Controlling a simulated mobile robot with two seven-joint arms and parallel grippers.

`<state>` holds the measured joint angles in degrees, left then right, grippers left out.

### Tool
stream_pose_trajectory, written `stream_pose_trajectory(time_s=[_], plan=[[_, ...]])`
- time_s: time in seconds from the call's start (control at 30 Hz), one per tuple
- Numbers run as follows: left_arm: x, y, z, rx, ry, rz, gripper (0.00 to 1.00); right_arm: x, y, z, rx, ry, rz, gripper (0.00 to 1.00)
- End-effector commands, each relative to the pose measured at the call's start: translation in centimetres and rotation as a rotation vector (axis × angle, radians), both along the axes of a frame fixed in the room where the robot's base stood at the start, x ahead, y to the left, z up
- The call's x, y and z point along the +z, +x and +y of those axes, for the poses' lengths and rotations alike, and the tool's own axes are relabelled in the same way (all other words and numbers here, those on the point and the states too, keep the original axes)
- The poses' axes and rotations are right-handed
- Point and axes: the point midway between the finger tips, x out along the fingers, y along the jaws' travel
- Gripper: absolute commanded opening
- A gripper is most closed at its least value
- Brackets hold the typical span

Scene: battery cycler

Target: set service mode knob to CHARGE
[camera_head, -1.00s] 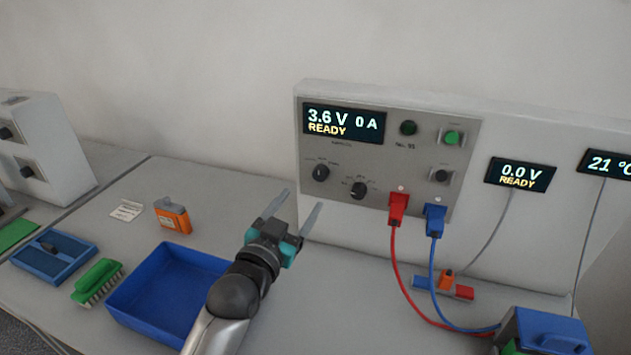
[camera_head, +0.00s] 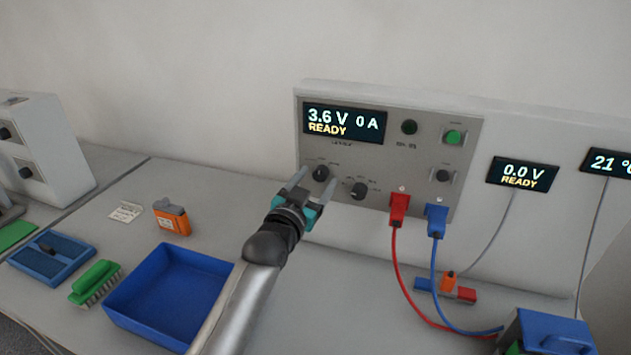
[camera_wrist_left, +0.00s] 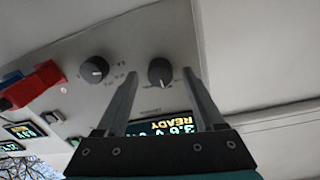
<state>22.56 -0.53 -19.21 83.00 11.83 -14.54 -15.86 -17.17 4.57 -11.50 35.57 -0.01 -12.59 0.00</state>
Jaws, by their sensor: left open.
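The grey panel (camera_head: 430,165) of the cycler carries two black knobs. The left knob (camera_head: 320,173) and the right knob (camera_head: 358,189) sit below the display, and their labels are too small to read. My left gripper (camera_head: 314,176) is open in front of the left knob. In the left wrist view the left knob (camera_wrist_left: 160,72) appears between the two fingertips of the gripper (camera_wrist_left: 161,74), and the right knob (camera_wrist_left: 95,69) is off to the left. I cannot tell whether the fingers touch the knob.
The display (camera_head: 344,122) reads 3.6 V, 0 A, READY. A red plug (camera_head: 399,205) and a blue plug (camera_head: 436,217) with cables sit right of the knobs. A blue tray (camera_head: 125,316), a green brush (camera_head: 95,282) and an orange battery (camera_head: 172,218) lie on the bench.

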Motion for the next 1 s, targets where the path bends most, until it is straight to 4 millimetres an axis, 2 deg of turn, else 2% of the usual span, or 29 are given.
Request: stream_pose_trajectory(time_s=[0.07,0.67,1.0], plan=[[0.02,-0.01,0.00,0.000,0.000,0.000,0.68,0.00,0.03,-0.03,0.000,0.000,0.000,0.25],[-0.02,-0.03,0.04,0.000,0.000,0.000,0.00,0.00,0.01,-0.07,-0.001,-0.001,0.000,0.25],[-0.02,-0.03,0.04,0.000,-0.012,0.005,0.00,0.10,-0.01,-0.08,-0.001,-0.001,0.001,0.25]])
